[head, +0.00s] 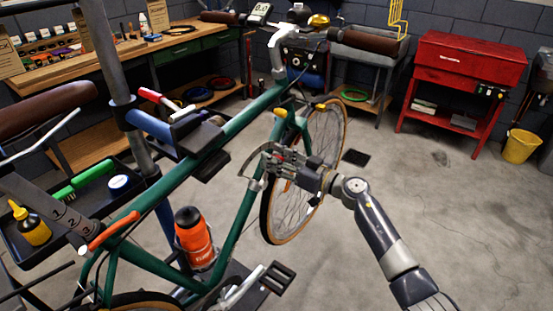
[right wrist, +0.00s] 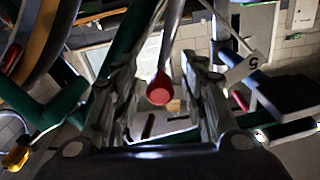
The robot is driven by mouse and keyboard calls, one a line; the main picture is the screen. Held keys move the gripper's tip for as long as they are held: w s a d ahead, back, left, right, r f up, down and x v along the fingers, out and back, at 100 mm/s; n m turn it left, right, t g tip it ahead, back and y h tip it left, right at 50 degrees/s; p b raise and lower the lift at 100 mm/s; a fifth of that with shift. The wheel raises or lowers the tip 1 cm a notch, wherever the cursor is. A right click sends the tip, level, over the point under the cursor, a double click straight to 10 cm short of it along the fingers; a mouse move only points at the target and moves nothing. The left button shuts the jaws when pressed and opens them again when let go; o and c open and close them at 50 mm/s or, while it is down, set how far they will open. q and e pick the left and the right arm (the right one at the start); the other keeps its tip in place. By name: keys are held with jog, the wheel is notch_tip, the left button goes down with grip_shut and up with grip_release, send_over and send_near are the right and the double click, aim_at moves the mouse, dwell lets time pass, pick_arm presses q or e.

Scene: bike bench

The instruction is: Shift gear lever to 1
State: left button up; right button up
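My right gripper (head: 268,165) is beside the green bike frame (head: 238,197), near the down tube and front wheel. In the right wrist view its two fingers (right wrist: 160,100) are apart. A silver lever with a rounded red tip (right wrist: 160,90) shows between them; I cannot tell whether they touch it. A dark plate marked 1, 2, 3 (head: 62,210) is at the left in the head view, with an orange-ended handle (head: 114,231) near it. I cannot tell whether this handle is the red-tipped lever. My left gripper is not in view.
The bike hangs on a stand post (head: 112,62) with a clamp (head: 187,130). An orange bottle (head: 194,240) and a pedal (head: 277,277) are below. A tool tray (head: 98,205) is at left.

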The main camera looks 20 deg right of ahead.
grip_shut()
jog(key=shift+r, duration=0.1)
jog(key=shift+w+d+f+m+p, duration=0.35)
jog(key=shift+m+p, duration=0.3)
jog(key=shift+p, duration=0.35)
jog(key=shift+w+d+f+m+p, duration=0.2)
jog(key=shift+d+m+p, duration=0.4)
jog(key=shift+p, duration=0.45)
jog(key=shift+w+d+f+m+p, duration=0.3)
jog(key=shift+m+p, duration=0.45)
jog(key=shift+p, duration=0.25)
jog(key=shift+s, duration=0.1)
